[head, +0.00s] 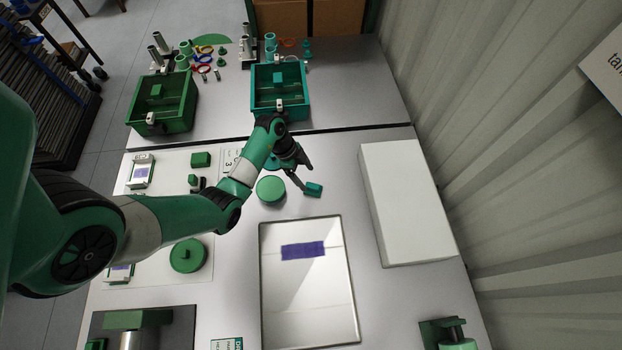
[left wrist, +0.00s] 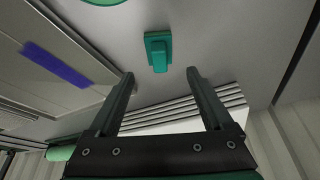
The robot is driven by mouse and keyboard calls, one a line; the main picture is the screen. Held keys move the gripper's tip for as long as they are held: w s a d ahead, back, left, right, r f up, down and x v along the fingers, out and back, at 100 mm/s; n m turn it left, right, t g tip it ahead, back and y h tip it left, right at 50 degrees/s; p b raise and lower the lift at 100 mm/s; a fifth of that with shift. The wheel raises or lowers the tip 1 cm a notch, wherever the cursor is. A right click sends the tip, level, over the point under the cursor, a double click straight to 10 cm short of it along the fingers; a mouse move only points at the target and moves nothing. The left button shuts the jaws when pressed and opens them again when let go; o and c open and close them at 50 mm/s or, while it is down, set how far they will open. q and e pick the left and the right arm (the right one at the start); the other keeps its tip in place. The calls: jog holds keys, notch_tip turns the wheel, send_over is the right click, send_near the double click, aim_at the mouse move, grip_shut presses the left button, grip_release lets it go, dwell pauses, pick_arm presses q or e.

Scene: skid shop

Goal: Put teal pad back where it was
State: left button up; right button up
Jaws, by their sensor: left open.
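A small teal pad (head: 313,189) with a raised block on top lies on the grey bench, just above the framed glossy panel. My left gripper (head: 303,176) is open and empty close beside it. In the left wrist view the teal pad (left wrist: 158,52) is ahead of the open fingers (left wrist: 160,75), roughly centred between them and apart from them. No marked spot for the pad can be made out. My right gripper is in neither view.
The framed panel (head: 310,309) carries a purple strip (head: 303,250). A round green lid (head: 270,190) lies left of the pad. A long white box (head: 407,200) stands to the right. Green (head: 180,105) and teal (head: 265,92) trays stand at the back.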

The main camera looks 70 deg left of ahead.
pick_arm(q)
jog(key=p+v, duration=0.1)
jog(key=v, duration=0.3)
jog(key=shift+s+r, duration=0.15)
jog(key=shift+r, duration=0.2)
